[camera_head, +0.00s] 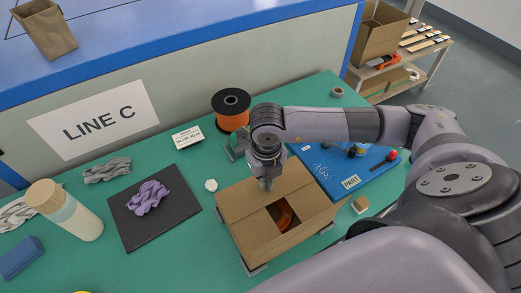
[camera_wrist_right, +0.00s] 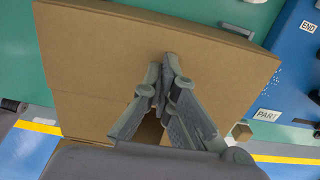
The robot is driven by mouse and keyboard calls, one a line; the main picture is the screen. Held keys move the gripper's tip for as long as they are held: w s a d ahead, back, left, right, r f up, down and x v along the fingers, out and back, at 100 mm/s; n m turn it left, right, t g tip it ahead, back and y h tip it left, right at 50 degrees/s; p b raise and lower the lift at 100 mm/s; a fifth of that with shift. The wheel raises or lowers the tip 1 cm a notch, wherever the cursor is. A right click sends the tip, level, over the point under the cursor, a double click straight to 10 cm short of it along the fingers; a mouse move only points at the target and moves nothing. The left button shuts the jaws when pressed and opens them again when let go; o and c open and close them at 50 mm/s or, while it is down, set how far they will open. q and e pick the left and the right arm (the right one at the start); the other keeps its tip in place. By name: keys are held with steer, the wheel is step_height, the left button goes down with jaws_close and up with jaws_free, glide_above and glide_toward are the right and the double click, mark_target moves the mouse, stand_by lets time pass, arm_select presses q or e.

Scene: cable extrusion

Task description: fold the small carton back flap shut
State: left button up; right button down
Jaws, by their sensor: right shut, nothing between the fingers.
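The small brown carton (camera_head: 250,240) stands on the green table, with an orange coil (camera_head: 286,216) partly visible through the gap in its top. Its back flap (camera_head: 240,196) lies about flat over the rear of the top; it shows as a broad brown panel in the right wrist view (camera_wrist_right: 100,40). My right gripper (camera_head: 267,187) points down at this flap, shut and empty. Its fingertips in the right wrist view (camera_wrist_right: 168,60) are at the flap's surface; I cannot tell whether they press on it. My left gripper is not in view.
A blue board (camera_head: 340,165) marked PART lies right of the carton, and a small tan block (camera_head: 360,204) sits near it. An orange spool (camera_head: 231,108) stands behind.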

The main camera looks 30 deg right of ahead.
steer(key=shift+s+a+f, duration=0.1)
steer(key=shift+s+f, duration=0.3)
steer(key=shift+f, duration=0.25)
step_height(320, 180, up, 10)
steer(key=w+p, duration=0.1)
steer(key=p, duration=0.5)
steer(key=shift+r, duration=0.15)
